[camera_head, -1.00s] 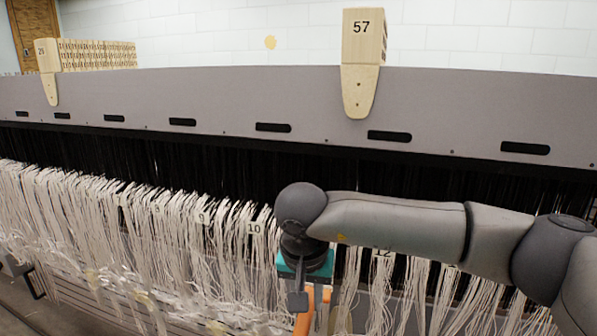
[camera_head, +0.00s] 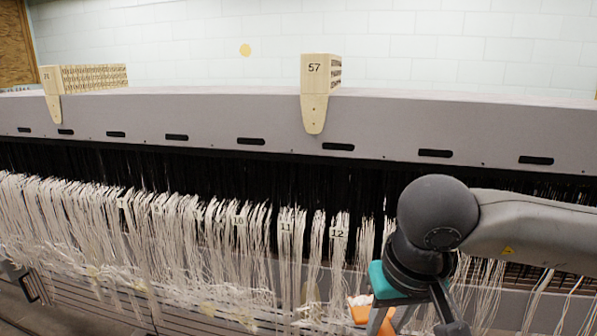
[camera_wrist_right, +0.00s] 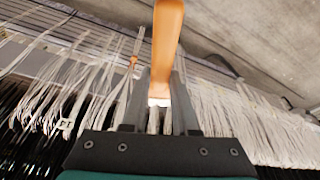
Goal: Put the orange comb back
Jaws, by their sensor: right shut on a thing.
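The gripper is in front of the hanging white threads (camera_head: 285,265), near the number 12 tag (camera_head: 338,233). My left gripper is not in view.
A long grey beam (camera_head: 200,118) with dark slots runs across behind the threads. A wooden block marked 57 (camera_head: 314,70) stands on it, with another block (camera_head: 52,80) at the left. In the wrist view, bare floor (camera_wrist_right: 265,40) shows at upper right.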

